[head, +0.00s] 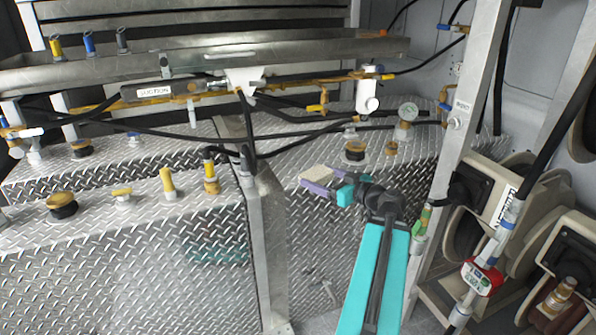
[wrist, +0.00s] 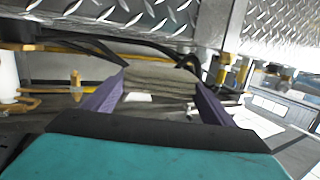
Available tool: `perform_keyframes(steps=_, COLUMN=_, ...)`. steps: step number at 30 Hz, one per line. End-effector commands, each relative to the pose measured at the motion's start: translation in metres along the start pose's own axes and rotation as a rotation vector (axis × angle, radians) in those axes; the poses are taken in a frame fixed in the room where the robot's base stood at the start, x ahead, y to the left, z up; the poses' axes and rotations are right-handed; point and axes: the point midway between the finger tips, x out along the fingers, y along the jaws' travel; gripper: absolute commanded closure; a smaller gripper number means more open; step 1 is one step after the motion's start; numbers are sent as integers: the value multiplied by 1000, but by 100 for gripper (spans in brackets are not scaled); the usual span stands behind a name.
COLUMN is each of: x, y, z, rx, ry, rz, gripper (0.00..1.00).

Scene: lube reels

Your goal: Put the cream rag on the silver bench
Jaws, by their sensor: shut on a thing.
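The cream rag (head: 317,174) is a folded, flat block held between the purple fingers of my gripper (head: 325,188) in the head view. In the wrist view the rag (wrist: 160,85) shows as stacked cream-grey folds between both purple fingers of my gripper (wrist: 158,98). The silver bench appears to be the diamond-plate metal surface (head: 120,212) on the left, with caps and fittings on top. My gripper is to the right of that surface, past a grey metal post, in front of another diamond-plate face. I cannot tell its exact height over the plate.
A grey upright post (head: 262,230) stands between my gripper and the left plate. Black hoses (head: 300,146) and brass piping cross behind. Yellow-handled fittings (head: 168,184) and a black-and-brass cap (head: 61,205) stand on the left plate. Hose reels (head: 500,205) fill the right side.

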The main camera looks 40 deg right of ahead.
Motion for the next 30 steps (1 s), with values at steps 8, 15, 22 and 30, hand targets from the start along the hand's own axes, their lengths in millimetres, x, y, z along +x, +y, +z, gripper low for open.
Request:
perform_keyframes(steps=8, x=6, y=-6, z=-1, rx=-2, ry=0, rz=-13, gripper=44)
perform_keyframes(steps=15, x=18, y=-3, z=-3, rx=-2, ry=1, rz=-16, gripper=44)
perform_keyframes(steps=22, x=43, y=11, z=-4, rx=-1, ry=1, rz=-17, gripper=44)
perform_keyframes(steps=30, x=72, y=27, z=-5, rx=-3, ry=1, rz=-17, gripper=44)
